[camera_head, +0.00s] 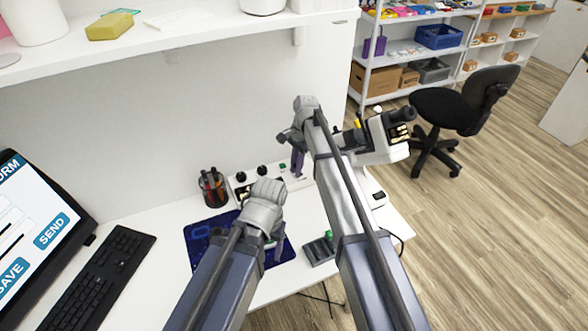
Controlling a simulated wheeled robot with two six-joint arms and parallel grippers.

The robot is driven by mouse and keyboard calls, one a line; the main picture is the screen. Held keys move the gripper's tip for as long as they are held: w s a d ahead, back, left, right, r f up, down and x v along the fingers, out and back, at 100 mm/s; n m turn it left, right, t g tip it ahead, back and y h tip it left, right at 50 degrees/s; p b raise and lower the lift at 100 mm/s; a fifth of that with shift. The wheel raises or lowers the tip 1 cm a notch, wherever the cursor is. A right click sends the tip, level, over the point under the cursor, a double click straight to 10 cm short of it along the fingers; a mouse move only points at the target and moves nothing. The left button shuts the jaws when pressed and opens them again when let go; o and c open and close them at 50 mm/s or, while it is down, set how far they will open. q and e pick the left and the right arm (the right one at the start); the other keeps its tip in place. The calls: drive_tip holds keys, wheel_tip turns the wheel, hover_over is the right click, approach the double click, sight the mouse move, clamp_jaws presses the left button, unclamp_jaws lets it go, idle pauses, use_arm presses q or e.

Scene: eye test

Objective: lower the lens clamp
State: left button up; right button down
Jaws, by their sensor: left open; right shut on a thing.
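A white eyepiece instrument (378,143) with dark parts stands at the right end of the white desk, partly hidden behind my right arm. My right gripper (297,160) is at its left side, pointing down. It is shut on what seems to be the lens clamp, which the fingers and arm hide; its height cannot be told. My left gripper (275,244) is open and empty, lower in the picture, above the right part of a dark blue mat (205,240). It is apart from the instrument.
A pen cup (212,187) and a white unit with black knobs (241,184) stand behind the mat. A small grey tray (319,251) lies between my arms. A keyboard (100,280) and screen (35,225) fill the left. A wall shelf (180,40) hangs above.

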use_arm(q)
drive_tip(key=shift+f+b, duration=0.5)
drive_tip(key=shift+f, duration=0.15)
use_arm(e)
drive_tip(key=shift+w+d+f+g+y, duration=0.15)
drive_tip(key=shift+d+g+y, duration=0.1)
drive_tip(key=shift+y, duration=0.25)
drive_tip(key=shift+w+d+r+g+y, duration=0.15)
drive_tip(key=shift+d+y, duration=0.1)
drive_tip(key=shift+y, duration=0.25)
use_arm(q)
drive_tip(key=shift+f+b, duration=0.3)
drive_tip(key=shift+b, duration=0.05)
use_arm(e)
drive_tip(key=shift+d+r+g+y, duration=0.15)
drive_tip(key=shift+g+y, duration=0.15)
drive_tip(key=shift+y, duration=0.2)
drive_tip(key=shift+s, duration=0.1)
drive_tip(key=c, duration=0.9)
unclamp_jaws()
drive_tip(key=shift+c, duration=0.2)
use_arm(q)
drive_tip(key=shift+r, duration=0.1)
